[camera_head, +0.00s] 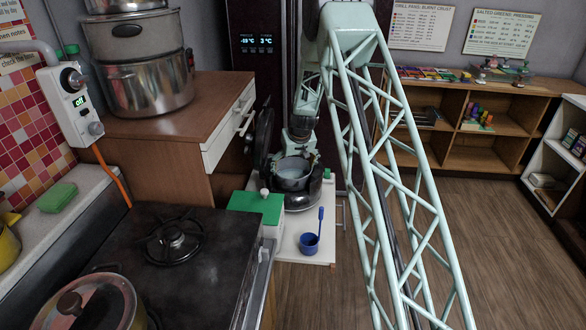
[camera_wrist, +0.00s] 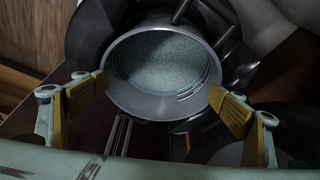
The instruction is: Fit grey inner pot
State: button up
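The grey inner pot (camera_head: 293,174) is a round metal pot with pale, grainy contents. It also shows in the wrist view (camera_wrist: 160,108), with its mouth facing the camera. My gripper (camera_wrist: 160,95) has its two yellow-padded fingers at opposite sides of the pot, and both pads appear to press on it just at the rim. The black cooker (camera_head: 308,200) is below and around the pot in the head view, with its dark lid (camera_head: 265,130) raised. I cannot tell whether the pot is inside the cooker or held just above it.
The cooker stands on a white counter (camera_head: 292,247). A blue cup with a blue utensil (camera_head: 309,242) is in front of it, and a green-topped box (camera_head: 257,206) is to its left. The stove (camera_head: 140,240) is at the front left. Open floor lies to the right.

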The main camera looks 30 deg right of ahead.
jog(key=shift+o, duration=1.4)
jog(key=shift+s, duration=0.1)
jog(key=shift+r, duration=0.1)
jog(key=v, duration=1.1)
jog(key=shift+r, duration=0.4)
jog(key=shift+s, duration=0.1)
jog(key=shift+s+a, duration=0.1)
